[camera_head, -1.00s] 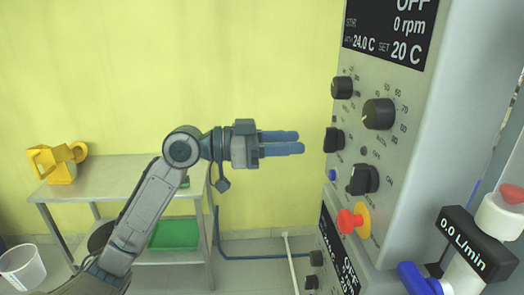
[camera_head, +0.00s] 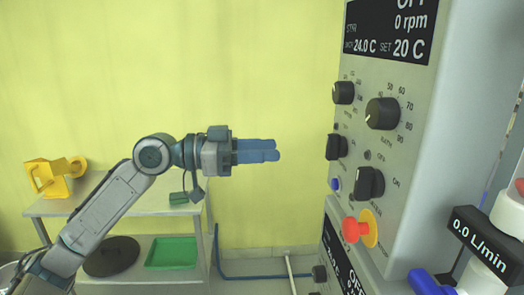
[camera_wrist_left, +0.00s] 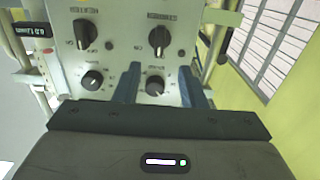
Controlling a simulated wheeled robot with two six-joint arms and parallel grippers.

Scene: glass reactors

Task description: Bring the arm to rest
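My left arm (camera_head: 105,205) reaches in from the lower left in the head view. Its gripper (camera_head: 277,150) points right, level, toward the grey control panel (camera_head: 415,140), with a clear gap between the blue fingertips and the panel's knobs. In the left wrist view the two blue fingers of the gripper (camera_wrist_left: 160,78) stand apart with nothing between them. The panel's knobs show beyond them. My right gripper is in neither view.
A metal side table (camera_head: 110,205) stands behind my arm, with a yellow object (camera_head: 48,178) on top and a green tray (camera_head: 171,252) on its lower shelf. A flow display (camera_head: 482,243) and blue valve handle (camera_head: 428,283) are at lower right.

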